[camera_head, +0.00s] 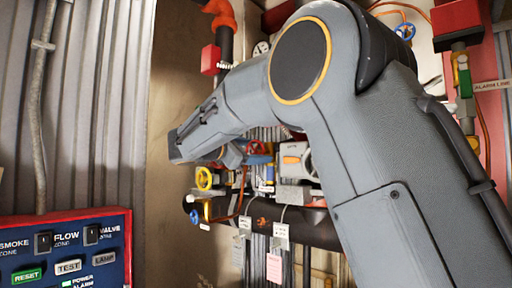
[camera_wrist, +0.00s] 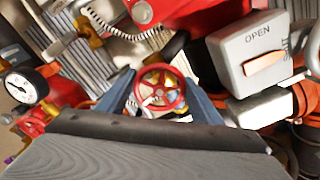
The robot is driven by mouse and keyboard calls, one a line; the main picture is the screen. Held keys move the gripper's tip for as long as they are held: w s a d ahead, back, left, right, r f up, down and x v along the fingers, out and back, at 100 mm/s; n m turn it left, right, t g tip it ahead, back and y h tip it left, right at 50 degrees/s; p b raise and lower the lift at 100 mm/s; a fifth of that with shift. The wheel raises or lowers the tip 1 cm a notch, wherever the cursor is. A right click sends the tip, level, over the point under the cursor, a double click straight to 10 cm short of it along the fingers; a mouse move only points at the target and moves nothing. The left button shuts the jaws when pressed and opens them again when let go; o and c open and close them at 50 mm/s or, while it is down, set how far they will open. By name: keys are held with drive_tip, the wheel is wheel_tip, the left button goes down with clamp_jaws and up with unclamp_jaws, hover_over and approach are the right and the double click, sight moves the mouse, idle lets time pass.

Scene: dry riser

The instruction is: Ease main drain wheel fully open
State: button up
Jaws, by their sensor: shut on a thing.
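A red spoked handwheel (camera_wrist: 160,68) sits in the middle of the wrist view, facing the camera. My gripper (camera_wrist: 161,92) has one blue-grey finger on each side of it, and it is shut on the wheel's rim. No label on this wheel is readable, so I cannot tell from a tag that it is the main drain. In the head view a red wheel (camera_head: 256,147) shows just past my arm, with blue finger-like parts near it. My arm hides much of the area around the grip there.
A grey box marked OPEN and SHUT with an orange lever (camera_wrist: 264,64) is close at right. A pressure gauge (camera_wrist: 19,86) is at left. A yellow wheel (camera_head: 204,178), a blue wheel (camera_head: 195,216) and a dark horizontal pipe (camera_head: 315,227) crowd the head view. A control panel (camera_head: 66,250) stands lower left.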

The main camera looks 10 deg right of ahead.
sight(253, 151)
drive_tip(key=shift+n, duration=0.3)
drive_tip(key=o, duration=1.1)
drive_tip(key=shift+c, duration=0.2)
drive_tip(key=b+v, duration=0.2)
drive_tip(key=v, duration=0.4)
drive_tip(key=shift+s+a+f, duration=0.1)
drive_tip(key=shift+a, duration=0.1)
drive_tip(key=shift+s+a+b, duration=0.35)
drive_tip(key=shift+s+a, duration=0.1)
drive_tip(key=shift+a, duration=0.1)
